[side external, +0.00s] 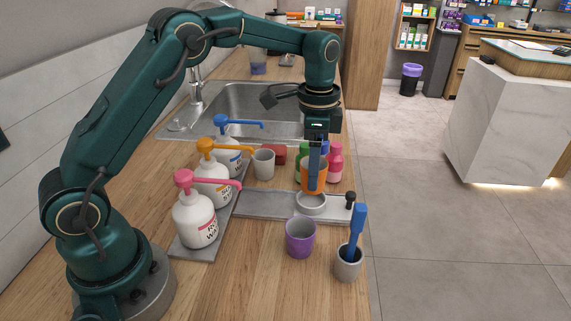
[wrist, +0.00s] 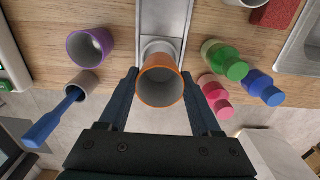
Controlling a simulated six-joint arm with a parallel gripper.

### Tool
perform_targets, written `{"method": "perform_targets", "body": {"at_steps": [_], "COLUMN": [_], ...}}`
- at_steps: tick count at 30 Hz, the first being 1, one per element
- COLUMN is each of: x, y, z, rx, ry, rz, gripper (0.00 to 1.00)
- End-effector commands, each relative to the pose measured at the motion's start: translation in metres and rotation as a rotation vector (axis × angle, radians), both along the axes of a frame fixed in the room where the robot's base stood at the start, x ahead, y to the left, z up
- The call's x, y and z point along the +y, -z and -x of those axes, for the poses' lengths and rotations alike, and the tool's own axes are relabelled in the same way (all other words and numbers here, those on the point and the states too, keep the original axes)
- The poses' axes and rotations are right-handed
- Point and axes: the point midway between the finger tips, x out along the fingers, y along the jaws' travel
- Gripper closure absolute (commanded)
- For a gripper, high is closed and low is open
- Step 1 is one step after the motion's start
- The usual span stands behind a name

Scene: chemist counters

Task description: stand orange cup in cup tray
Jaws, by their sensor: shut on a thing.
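The orange cup (side external: 318,181) is upright between the fingers of my gripper (side external: 316,165). In the wrist view the cup (wrist: 161,101) shows its open, empty top, with one finger of my gripper (wrist: 160,88) on each side. The grey cup tray (side external: 262,206) lies flat on the counter, and its raised round holder (side external: 311,204) is right under the cup in the side view. In the wrist view the tray (wrist: 176,15) runs up from behind the cup. I cannot tell whether the cup's base touches the holder.
A purple cup (side external: 300,238) and a grey cup (side external: 347,265) with a blue brush (side external: 357,228) stand in front. Pump bottles (side external: 196,222) line the left. Green (wrist: 225,60), pink (wrist: 216,96) and blue (wrist: 262,87) bottles stand near the held cup. A sink (side external: 240,103) is behind.

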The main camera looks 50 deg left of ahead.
Motion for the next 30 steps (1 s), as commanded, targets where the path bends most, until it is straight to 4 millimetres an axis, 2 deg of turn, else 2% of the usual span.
{"method": "perform_targets", "body": {"at_steps": [7,25,26,27,28,30], "x": [0.0,0.0,0.0,0.0,0.0,0.0], "y": [0.033,0.044,0.044,0.044,0.044,0.044], "z": [0.001,0.001,0.001,0.0,0.0,0.0], "rx": [0.004,0.001,0.001,0.001,0.001,0.001], "ry": [-0.001,-0.001,-0.001,-0.001,-0.001,-0.001], "rz": [0.0,0.0,0.0,-0.001,-0.001,-0.001], "gripper": [0.99,0.99,0.24,0.08,0.05,0.05]}}
